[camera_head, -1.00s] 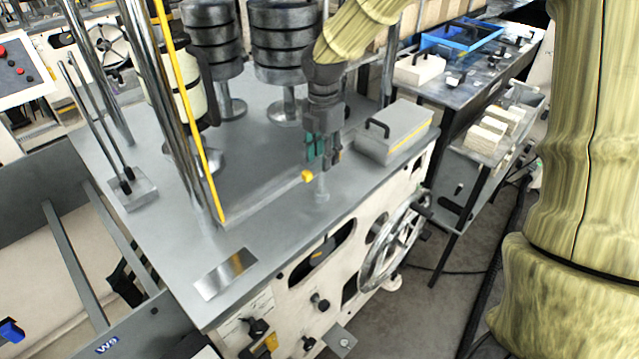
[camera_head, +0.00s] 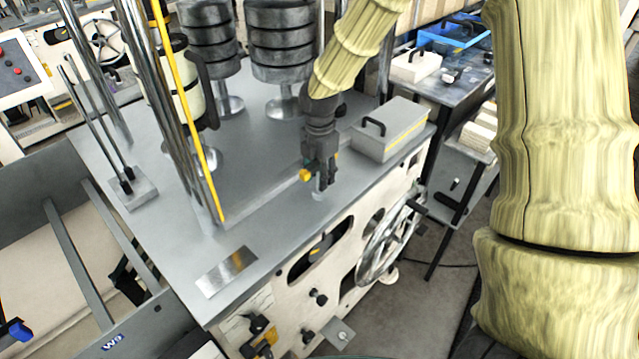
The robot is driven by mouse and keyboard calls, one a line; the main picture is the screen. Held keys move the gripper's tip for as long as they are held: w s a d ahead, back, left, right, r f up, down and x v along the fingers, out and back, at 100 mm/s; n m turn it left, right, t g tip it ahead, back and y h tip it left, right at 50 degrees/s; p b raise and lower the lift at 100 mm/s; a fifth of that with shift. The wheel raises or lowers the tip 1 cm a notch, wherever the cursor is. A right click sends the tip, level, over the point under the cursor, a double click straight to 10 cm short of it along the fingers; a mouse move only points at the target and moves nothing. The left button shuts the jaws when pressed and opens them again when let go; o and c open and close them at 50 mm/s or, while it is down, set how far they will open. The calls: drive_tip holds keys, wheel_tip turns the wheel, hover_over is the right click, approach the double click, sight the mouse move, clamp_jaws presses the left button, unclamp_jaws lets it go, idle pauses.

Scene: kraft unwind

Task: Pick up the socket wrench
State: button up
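My gripper (camera_head: 321,175) points down over the front right part of the grey machine top, seen from the head camera. Its dark fingers are close to a short pale upright piece (camera_head: 319,189) on the surface. A small yellow knob (camera_head: 305,175) shows just left of the fingers. I cannot tell whether either piece belongs to the socket wrench; no full wrench shape is clear. The fingers are small and partly overlap, so their opening and any contact are hidden.
A grey box with a black handle (camera_head: 391,128) stands close to the right of my gripper. Stacked dark discs (camera_head: 283,42) stand behind. Metal columns and a yellow bar (camera_head: 188,110) rise at left. A handwheel (camera_head: 388,245) juts from the front. The top's front left is mostly clear.

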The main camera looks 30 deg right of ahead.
clamp_jaws()
idle(0.4)
